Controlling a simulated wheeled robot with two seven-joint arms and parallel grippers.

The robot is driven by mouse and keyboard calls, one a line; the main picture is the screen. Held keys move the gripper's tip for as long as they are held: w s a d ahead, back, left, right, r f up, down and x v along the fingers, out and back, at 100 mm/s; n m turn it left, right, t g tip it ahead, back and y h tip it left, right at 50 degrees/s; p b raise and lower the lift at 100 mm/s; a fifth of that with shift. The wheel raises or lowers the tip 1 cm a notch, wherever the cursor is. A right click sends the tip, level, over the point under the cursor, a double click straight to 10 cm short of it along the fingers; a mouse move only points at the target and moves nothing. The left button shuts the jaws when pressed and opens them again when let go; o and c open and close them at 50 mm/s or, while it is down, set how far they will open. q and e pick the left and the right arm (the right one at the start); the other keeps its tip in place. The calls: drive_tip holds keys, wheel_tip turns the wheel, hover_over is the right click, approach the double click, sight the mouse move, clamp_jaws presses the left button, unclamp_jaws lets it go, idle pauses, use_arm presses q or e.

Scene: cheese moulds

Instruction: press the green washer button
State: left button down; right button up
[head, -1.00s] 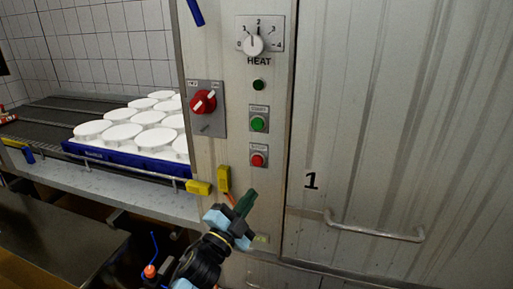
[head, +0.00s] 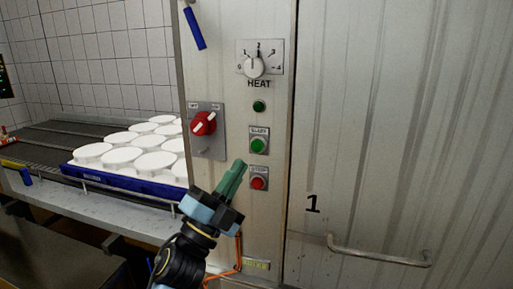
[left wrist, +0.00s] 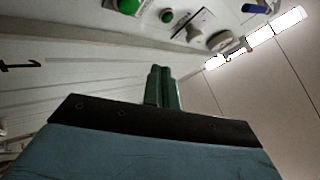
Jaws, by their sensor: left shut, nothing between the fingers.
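The green button (head: 258,146) sits in a grey plate on the metal control panel, above a red button (head: 258,183). In the left wrist view a large green button (left wrist: 129,6) shows at the top edge, partly cut off. My left gripper (head: 238,166) is shut and empty, its green fingertips pointing up, just below and left of the green button in the head view. Its shut fingers also show in the left wrist view (left wrist: 160,72), apart from the green button there. My right gripper is not in view.
A red rotary switch (head: 204,123), a small green lamp (head: 259,106) and a heat dial (head: 255,66) are on the panel. A door handle (head: 380,252) juts out at right. A blue tray (head: 150,190) of white moulds stands on the conveyor at left.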

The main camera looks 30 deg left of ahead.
sight(258, 145)
use_arm(q)
drive_tip(key=w, duration=0.2)
drive_tip(key=w+a, duration=0.1)
drive_tip(key=w, duration=0.2)
drive_tip(key=w+b, duration=0.1)
drive_tip(key=w, duration=0.1)
drive_tip(key=shift+w+a, duration=0.25)
drive_tip(key=shift+a, duration=0.15)
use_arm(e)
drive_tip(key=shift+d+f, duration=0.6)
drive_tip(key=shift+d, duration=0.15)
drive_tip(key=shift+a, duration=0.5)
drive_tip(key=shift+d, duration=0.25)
use_arm(q)
drive_tip(key=shift+w, duration=0.2)
drive_tip(key=shift+w+a+h, duration=0.15)
drive_tip(key=shift+w+h, duration=0.1)
drive_tip(key=shift+h, duration=0.05)
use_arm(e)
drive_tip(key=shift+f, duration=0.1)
